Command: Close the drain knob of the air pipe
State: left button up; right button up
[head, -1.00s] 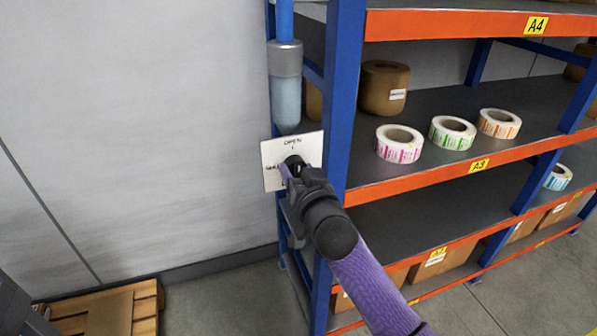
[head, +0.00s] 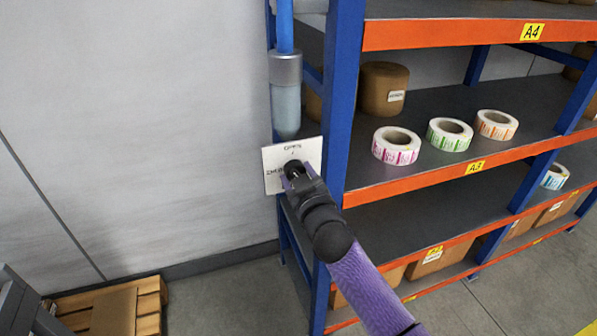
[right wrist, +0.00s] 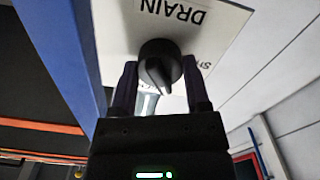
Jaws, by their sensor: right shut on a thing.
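The drain knob (right wrist: 158,60) is a round black knob on a white label plate (head: 274,158) below the air pipe's filter bowl (head: 286,112). My right gripper (head: 295,172) reaches the plate from the lower right and is shut on the knob. In the right wrist view its two fingers lie on either side of the knob. The plate there reads DRAIN upside down, with part of another word at the right. A raised ridge on the knob points down and slightly right in that view. In the head view the gripper mostly hides the knob. My left gripper is not in view.
A blue rack post (head: 343,100) stands just right of the plate. Orange-edged shelves (head: 440,180) hold label rolls (head: 395,146) and brown boxes. The blue air pipe (head: 285,25) runs above the bowl. The grey wall left of the plate is clear. A wooden pallet (head: 105,305) lies on the floor at lower left.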

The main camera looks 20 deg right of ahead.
jog(key=n+p, duration=0.1)
jog(key=n, duration=0.4)
jog(key=shift+n, duration=0.3)
jog(key=n, duration=0.5)
jog(key=shift+p, duration=0.35)
jog(key=shift+n, duration=0.4)
jog(key=o, duration=1.3)
jog(key=shift+s, duration=0.1)
jog(key=s+p, duration=0.1)
jog(key=s, duration=0.8)
jog(key=shift+s+d+p, duration=0.2)
jog(key=shift+s+p, duration=0.2)
